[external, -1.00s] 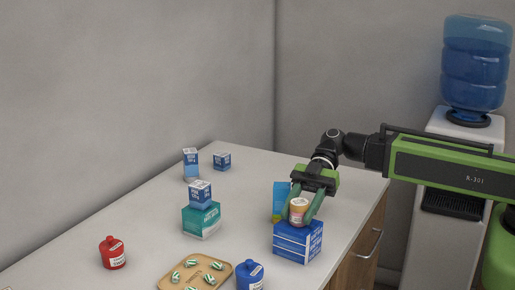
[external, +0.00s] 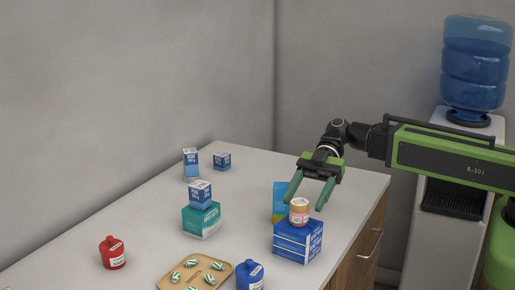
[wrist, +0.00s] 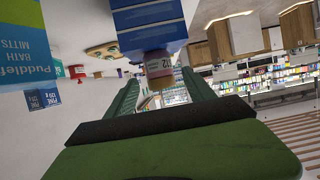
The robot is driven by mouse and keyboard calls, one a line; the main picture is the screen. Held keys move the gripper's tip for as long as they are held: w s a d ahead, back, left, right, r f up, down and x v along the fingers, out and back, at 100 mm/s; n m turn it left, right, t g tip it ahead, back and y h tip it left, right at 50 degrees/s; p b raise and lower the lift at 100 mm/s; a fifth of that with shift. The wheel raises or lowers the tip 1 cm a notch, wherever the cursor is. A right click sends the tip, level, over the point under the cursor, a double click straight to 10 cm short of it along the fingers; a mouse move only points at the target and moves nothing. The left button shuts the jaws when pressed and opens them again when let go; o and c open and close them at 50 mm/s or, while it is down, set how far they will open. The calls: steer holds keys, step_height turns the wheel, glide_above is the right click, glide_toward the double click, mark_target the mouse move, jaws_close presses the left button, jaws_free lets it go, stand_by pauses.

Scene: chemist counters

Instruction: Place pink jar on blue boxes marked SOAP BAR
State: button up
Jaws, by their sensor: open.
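The pink jar (external: 299,212) stands upright on top of the stacked blue boxes (external: 298,243) near the counter's right edge. In the wrist view, which is turned upside down, the jar (wrist: 158,66) rests against the blue boxes (wrist: 150,22). My gripper (external: 307,205) is open, with its green fingers apart and raised behind and above the jar. In the wrist view my gripper's fingers (wrist: 160,95) point toward the jar, and nothing is held between them. The marking on the boxes is too small to read.
A blue bath mitts pack (external: 280,200) stands just behind the boxes. A teal box (external: 201,220) with a small blue box (external: 200,194) on it is to the left. A tray of capsules (external: 195,275), a red bottle (external: 112,253) and a blue bottle (external: 250,275) are in front.

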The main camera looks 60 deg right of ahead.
steer(key=p+v, duration=0.2)
steer(key=v, duration=0.6)
steer(key=shift+r, duration=0.1)
steer(key=s+a+r+g+h+p, duration=0.25)
steer(key=a+r+p, duration=0.3)
steer(key=p, duration=0.65)
steer(key=d+f+m+t+h+p, duration=0.1)
steer(key=d+f+m+h+p, duration=0.15)
steer(key=d+m+h, duration=0.4)
steer(key=d+f+m+t+h+p, duration=0.1)
steer(key=d+f+m+t+h, duration=0.2)
steer(key=d+m, duration=0.7)
steer(key=shift+m+g+h, duration=0.7)
steer(key=shift+m+g, duration=0.05)
steer(key=f+b, duration=0.1)
steer(key=b, duration=0.1)
steer(key=a+f+b, duration=0.1)
steer(key=f+b, duration=0.1)
steer(key=a+f+b, duration=0.1)
steer(key=f+b, duration=0.1)
steer(key=shift+f, duration=0.25)
